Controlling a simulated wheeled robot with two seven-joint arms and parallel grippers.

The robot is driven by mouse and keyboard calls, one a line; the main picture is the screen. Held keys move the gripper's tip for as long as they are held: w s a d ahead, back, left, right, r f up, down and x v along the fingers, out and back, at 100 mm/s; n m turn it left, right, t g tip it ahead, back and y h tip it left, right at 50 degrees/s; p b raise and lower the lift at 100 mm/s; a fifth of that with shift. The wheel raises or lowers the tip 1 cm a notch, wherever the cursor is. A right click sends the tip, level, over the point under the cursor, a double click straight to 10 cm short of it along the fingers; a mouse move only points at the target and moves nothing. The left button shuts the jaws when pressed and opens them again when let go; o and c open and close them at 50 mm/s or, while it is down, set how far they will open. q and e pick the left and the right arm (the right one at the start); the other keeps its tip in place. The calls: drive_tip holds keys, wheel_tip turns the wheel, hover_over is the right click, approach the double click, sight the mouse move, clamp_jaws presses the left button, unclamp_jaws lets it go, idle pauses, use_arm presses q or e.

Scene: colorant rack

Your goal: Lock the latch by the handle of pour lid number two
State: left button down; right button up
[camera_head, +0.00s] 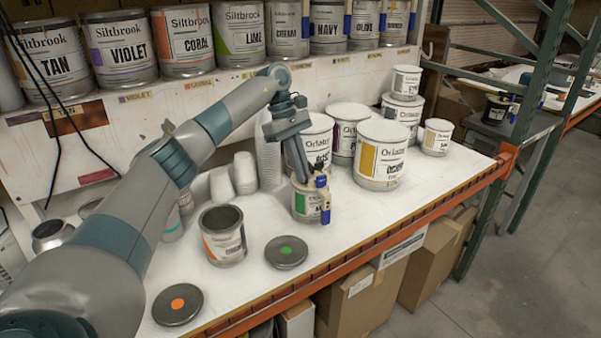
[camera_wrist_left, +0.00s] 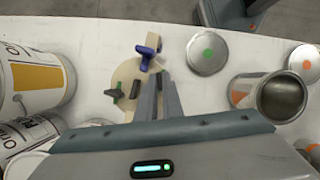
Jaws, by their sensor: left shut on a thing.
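A paint can with a green label (camera_head: 300,203) stands on the white bench and carries a beige pour lid with blue and dark parts. In the left wrist view the pour lid (camera_wrist_left: 124,75) shows from above, with a blue part (camera_wrist_left: 147,50) at its spout end, a dark handle piece (camera_wrist_left: 135,89) and a small green piece (camera_wrist_left: 114,93). My left gripper (camera_head: 302,179) reaches down onto this lid. Its fingers (camera_wrist_left: 167,76) are shut on a part of the lid beside the blue piece; they hide which part. My right gripper is not in view.
An open empty can with an orange label (camera_head: 224,235) stands left of the green-label can. Loose lids with a green dot (camera_head: 286,252) and an orange dot (camera_head: 178,304) lie in front. Cups (camera_head: 245,172) and Orlatry cans (camera_head: 381,155) stand close by. The bench's orange front edge (camera_head: 440,212) is near.

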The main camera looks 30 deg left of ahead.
use_arm(q)
drive_tip(key=shift+w+m+g, duration=0.1)
drive_tip(key=shift+m+g, duration=0.3)
drive_tip(key=shift+m, duration=0.7)
drive_tip(key=c, duration=1.9)
unclamp_jaws()
